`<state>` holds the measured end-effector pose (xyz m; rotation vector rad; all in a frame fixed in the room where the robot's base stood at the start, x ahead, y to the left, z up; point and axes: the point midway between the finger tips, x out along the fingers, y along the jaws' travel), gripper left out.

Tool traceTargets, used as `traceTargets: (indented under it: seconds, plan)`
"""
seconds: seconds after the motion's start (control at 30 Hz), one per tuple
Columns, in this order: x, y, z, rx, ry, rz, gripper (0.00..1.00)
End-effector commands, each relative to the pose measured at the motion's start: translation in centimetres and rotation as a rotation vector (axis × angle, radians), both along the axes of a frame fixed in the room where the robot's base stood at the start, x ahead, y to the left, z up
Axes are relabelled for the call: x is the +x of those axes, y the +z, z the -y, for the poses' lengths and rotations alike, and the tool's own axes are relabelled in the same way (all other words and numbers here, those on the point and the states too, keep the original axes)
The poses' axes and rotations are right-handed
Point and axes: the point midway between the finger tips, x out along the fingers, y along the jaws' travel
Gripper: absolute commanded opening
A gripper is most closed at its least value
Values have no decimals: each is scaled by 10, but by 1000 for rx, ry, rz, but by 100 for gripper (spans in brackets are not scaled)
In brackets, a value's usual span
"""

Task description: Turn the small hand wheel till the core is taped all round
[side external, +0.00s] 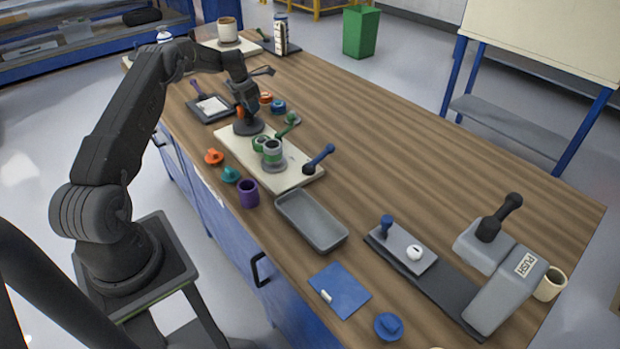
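A cream board (292,180) lies near the middle of the bench. On it stand a grey and green roller (272,152) and a green ring-shaped piece (260,143) beside it, close together. A lever with a blue knob (318,159) rises at the board's right end, and a green-handled piece (288,124) is at its far edge. I cannot tell which part is the small hand wheel, or how far any core is taped.
An orange knob (214,156), a teal knob (230,174) and a purple cup (248,193) line the near edge. A grey tray (312,220) lies right of them. The bench's far right side is clear.

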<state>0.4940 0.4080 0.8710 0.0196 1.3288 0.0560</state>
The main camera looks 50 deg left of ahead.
Motion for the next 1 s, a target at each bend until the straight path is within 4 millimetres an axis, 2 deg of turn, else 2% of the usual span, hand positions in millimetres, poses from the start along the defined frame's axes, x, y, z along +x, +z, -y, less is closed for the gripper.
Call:
traceTargets:
  seconds: [0.03,0.37,0.53,0.67,1.0]
  plan:
    - [3,-57,30,-50,-33,-38,39]
    - [3,-56,30,-50,-36,-38,39]
    - [4,-49,30,-49,-36,-37,41]
    - [4,-39,30,-49,-36,-37,49]
    - [4,-13,30,-48,-37,-36,78]
